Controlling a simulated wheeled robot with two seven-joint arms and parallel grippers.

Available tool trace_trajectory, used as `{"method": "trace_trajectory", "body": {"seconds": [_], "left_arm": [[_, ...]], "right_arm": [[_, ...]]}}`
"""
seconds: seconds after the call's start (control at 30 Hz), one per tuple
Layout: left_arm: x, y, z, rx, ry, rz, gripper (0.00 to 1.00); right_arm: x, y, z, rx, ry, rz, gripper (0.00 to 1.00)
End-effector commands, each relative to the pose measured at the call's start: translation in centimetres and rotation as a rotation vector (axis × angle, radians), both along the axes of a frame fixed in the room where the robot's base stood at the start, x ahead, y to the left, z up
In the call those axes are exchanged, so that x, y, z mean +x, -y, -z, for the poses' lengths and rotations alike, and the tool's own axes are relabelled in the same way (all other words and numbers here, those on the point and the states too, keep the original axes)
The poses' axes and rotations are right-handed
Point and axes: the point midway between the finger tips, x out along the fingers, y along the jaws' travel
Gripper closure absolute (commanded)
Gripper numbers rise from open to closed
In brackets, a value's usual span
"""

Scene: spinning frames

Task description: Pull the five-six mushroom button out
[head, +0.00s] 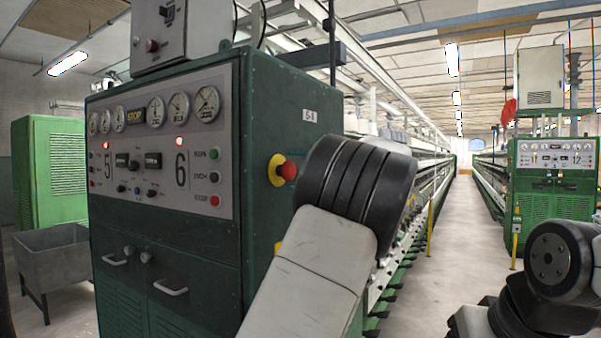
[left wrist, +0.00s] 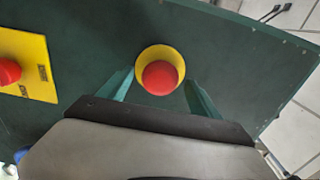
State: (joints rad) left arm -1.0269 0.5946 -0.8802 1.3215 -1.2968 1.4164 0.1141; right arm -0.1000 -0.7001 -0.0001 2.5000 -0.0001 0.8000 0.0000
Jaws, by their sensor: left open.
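The five-six mushroom button (head: 288,170) is red, with a yellow collar, on the green side wall of the near machine, below a "5-6" label (head: 310,115). In the left wrist view the button (left wrist: 160,78) is near the middle, its yellow ring behind it. My left gripper (left wrist: 159,80) is open, one teal finger on each side of the button. I cannot tell whether the fingers touch it. In the head view my dark wrist is just right of the button and the fingers are not clearly seen. My right gripper is out of view.
A yellow plate with a red knob (left wrist: 10,72) is on the same wall, left in the wrist view. The front panel (head: 160,150) carries gauges, numbers 5 and 6 and small buttons. A grey bin (head: 55,262) stands at left. The aisle (head: 455,220) is clear.

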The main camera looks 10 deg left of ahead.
Motion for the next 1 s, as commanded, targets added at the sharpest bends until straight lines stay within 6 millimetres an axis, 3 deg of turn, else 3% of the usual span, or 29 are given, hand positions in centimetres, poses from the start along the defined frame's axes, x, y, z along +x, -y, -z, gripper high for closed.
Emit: {"method": "trace_trajectory", "body": {"seconds": [0.2, 0.5, 0.87, 0.9, 1.0], "left_arm": [[0.8, -2.2, 0.0, -0.001, 0.001, 0.0, 0.27], [0.9, -2.4, 0.0, -0.001, 0.001, 0.0, 0.27], [0.9, -2.4, 0.0, -0.001, 0.0, 0.001, 0.96], [0.9, -2.4, 0.0, -0.001, 0.0, 0.001, 1.0], [0.9, -2.4, 0.0, -0.001, 0.0, 0.001, 1.0]], "right_arm": [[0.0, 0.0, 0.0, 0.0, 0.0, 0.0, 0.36], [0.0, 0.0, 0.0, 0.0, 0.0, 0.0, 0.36], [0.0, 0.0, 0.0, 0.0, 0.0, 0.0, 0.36], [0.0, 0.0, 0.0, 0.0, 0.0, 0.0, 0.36], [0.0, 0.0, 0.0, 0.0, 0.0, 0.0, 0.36]]}}
